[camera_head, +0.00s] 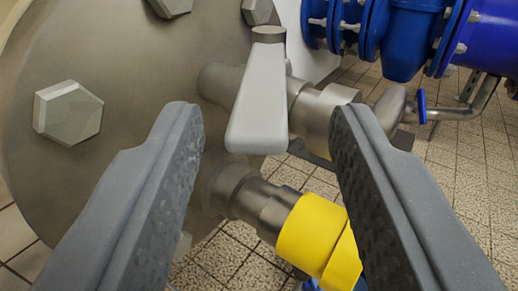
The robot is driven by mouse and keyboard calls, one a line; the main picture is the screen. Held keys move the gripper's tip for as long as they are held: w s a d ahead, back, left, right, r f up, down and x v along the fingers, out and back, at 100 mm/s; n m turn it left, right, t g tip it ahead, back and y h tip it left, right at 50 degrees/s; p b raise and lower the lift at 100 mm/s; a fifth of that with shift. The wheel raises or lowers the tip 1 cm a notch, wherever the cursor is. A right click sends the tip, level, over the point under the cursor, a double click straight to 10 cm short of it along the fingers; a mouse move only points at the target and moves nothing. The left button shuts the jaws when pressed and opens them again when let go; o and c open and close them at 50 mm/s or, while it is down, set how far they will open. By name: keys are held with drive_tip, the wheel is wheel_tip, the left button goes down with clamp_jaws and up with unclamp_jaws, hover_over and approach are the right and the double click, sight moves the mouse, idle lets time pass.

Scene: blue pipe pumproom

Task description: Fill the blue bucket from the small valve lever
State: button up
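The small grey valve lever (262,100) is in the upper middle of the camera_head view, its broad end pointing down toward me. It sits on a metal valve body (325,112) that comes out of a large round steel flange. My gripper (266,112) is open, with one dark finger at the left and one at the right. The lever shows between the two fingertips, and I see no contact. A small patch of blue (312,286) shows at the bottom edge below the yellow fitting; I cannot tell whether it is the blue bucket.
The bolted steel flange (120,50) fills the left side. A yellow fitting (312,232) on a metal stub lies below the lever, between my fingers. Large blue pipes (400,35) and a thin bent pipe are at the upper right. Tiled floor (470,170) shows at the right.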

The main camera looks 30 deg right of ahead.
drive_tip(key=p+v, duration=0.1)
drive_tip(key=v, duration=0.6)
drive_tip(key=shift+s+a, duration=0.15)
drive_tip(key=shift+s, duration=0.1)
